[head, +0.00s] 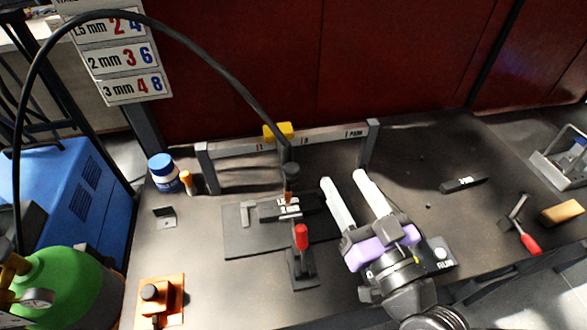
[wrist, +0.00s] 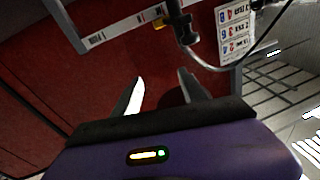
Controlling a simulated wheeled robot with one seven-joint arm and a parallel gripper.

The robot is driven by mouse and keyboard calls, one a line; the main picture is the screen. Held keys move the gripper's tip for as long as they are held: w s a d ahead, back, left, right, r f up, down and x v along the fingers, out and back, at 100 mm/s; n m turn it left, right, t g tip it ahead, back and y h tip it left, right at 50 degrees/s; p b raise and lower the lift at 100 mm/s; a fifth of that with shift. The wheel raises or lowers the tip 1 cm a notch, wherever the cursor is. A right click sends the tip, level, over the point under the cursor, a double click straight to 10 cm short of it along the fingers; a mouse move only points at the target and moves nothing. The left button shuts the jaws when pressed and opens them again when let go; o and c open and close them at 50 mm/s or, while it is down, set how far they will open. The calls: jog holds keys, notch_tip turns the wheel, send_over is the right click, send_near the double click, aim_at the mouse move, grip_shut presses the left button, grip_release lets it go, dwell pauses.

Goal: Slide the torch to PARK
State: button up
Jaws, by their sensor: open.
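The torch (head: 290,170) is a dark upright cylinder with a black hose arching from its top to the left. The PARK mark (head: 355,133) is near the rail's right end. My gripper (head: 343,178) is open and empty, to the right of the torch and apart from it. In the wrist view the torch (wrist: 183,25) is beyond the fingertips, with the PARK label (wrist: 97,38) to the left.
Dark plates (head: 240,240) lie under the torch, with a red-handled clamp (head: 302,240) in front. A blue-capped bottle (head: 163,172) stands left of the rail's left post. The right post (head: 370,145) is behind my fingers. Open bench lies right of it, with a black block (head: 463,185).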

aim_at(296, 174)
jog(key=w+a+n+g+y, duration=0.1)
jog(key=a, duration=0.2)
jog(key=w+a+f+n+g+y+p, duration=0.1)
jog(key=w+a, duration=0.1)
jog(key=a, duration=0.1)
jog(key=w+a+n+g+y+p, duration=0.1)
jog(key=a+n, duration=0.1)
jog(key=a, duration=0.1)
jog(key=shift+w+a+f, duration=0.1)
jog(key=shift+w+f, duration=0.15)
jog(key=shift+f, duration=0.1)
jog(key=shift+w+a+f+p, duration=0.1)
jog(key=shift+w+a+p, duration=0.3)
jog(key=shift+w, duration=0.15)
grip_shut()
jog(key=shift+d, duration=0.1)
dwell(0.6)
